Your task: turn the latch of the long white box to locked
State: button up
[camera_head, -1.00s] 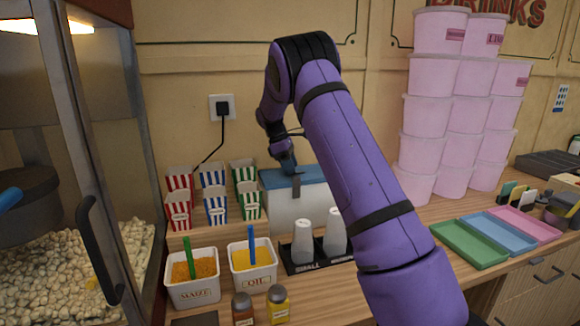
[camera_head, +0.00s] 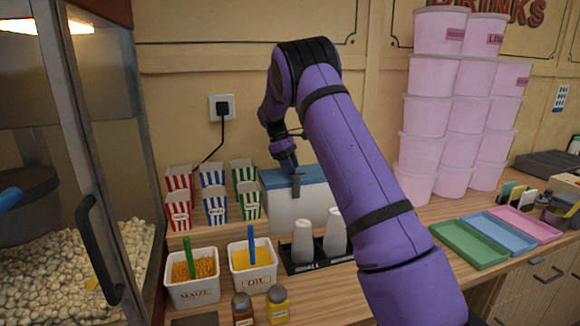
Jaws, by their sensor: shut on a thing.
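The long white box (camera_head: 290,212) with a blue lid (camera_head: 311,174) stands at the back of the counter, behind the cup holder. Its right part is hidden behind my purple arm. A dark latch (camera_head: 296,187) shows at the lid's front edge, pointing down the white front. My gripper (camera_head: 290,167) is over the box's front edge, at the top of the latch, and is shut on it. The fingertips are small here and partly hidden, so the exact hold and the latch's locked position cannot be read.
Striped popcorn cartons (camera_head: 215,193) stand close to the left of the box. A black holder (camera_head: 306,264) with white cups is in front. Stacked pink tubs (camera_head: 460,100) rise to the right. Maize (camera_head: 193,292) and oil (camera_head: 249,280) tubs stand at the front left.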

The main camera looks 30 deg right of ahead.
jog(key=m, duration=0.2)
jog(key=m+y, duration=0.1)
jog(key=m, duration=0.1)
jog(key=shift+d+m+g+y, duration=0.1)
jog(key=shift+m+g+y, duration=0.2)
jog(key=m+y, duration=0.1)
jog(key=m, duration=0.2)
jog(key=shift+m+y, duration=0.3)
jog(key=m+y, duration=0.1)
jog(key=m, duration=0.2)
jog(key=shift+m, duration=0.3)
jog(key=shift+m+t+y, duration=0.7)
jog(key=shift+m+y, duration=0.1)
jog(key=shift+m, duration=1.1)
jog(key=o, duration=0.6)
jog(key=shift+o, duration=0.2)
